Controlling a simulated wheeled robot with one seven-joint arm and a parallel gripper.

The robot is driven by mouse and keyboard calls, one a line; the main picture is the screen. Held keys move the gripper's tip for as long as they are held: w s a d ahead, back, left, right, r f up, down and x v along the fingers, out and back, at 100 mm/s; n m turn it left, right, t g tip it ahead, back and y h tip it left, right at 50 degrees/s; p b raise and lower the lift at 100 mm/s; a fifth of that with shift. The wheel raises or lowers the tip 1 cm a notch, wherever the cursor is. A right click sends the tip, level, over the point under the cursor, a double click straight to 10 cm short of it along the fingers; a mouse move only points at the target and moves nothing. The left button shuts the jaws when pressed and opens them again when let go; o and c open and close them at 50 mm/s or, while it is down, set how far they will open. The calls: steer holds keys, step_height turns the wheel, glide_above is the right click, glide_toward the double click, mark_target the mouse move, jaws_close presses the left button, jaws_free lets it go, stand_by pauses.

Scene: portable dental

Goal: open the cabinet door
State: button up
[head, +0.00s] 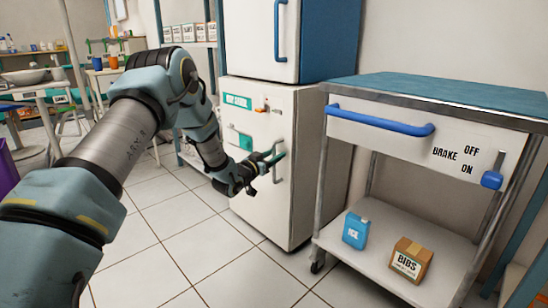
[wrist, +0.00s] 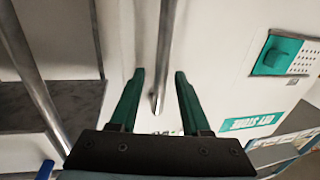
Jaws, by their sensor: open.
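The white lower cabinet (head: 262,200) has a closed front door with a green-lettered label (head: 238,101). A grey vertical bar handle (head: 275,175) is on the right part of this door. My gripper (head: 272,157) is at the handle, with its fingers pointing toward the door. In the wrist view, my gripper (wrist: 160,75) is open, and the handle bar (wrist: 166,45) shows between the two green fingers. I cannot tell whether either finger touches the bar. The green label (wrist: 251,122) and a teal box (wrist: 277,55) on the door also show there.
A white cabinet with a blue handle (head: 280,30) sits above. To the right stands a wheeled cart (head: 440,90) with a blue-handled drawer; its lower shelf holds a blue container (head: 356,230) and a BIBS box (head: 410,260). Tiled floor (head: 190,240) in front is clear.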

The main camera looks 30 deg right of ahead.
jaws_close()
stand_by(0.3)
stand_by(1.1)
